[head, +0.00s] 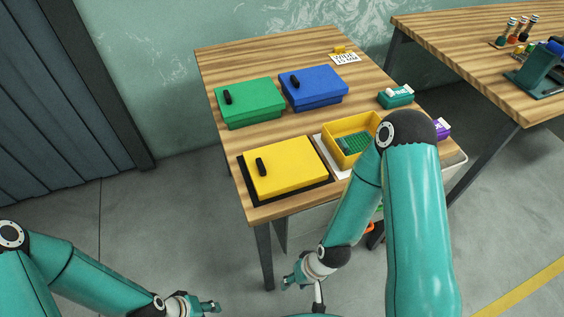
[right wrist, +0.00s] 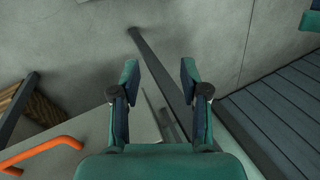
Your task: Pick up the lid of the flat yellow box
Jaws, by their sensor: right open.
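The flat yellow box (head: 292,166) sits on a black mat at the table's near left corner. Its yellow lid lies on it, with a black handle (head: 261,167) toward the left side. My right gripper (head: 291,281) is low in front of the table, below the tabletop and apart from the box. In the right wrist view its two fingers (right wrist: 160,76) stand apart with nothing between them. My left gripper (head: 209,306) is at the bottom edge, left of the table and away from the box; its fingers are too small to judge.
An open yellow box (head: 336,128) with a green inside stands right of the flat one, partly behind my right arm. Green (head: 250,103) and blue (head: 314,87) lidded boxes stand behind. The table's front edge and leg (head: 264,255) are near my right gripper.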

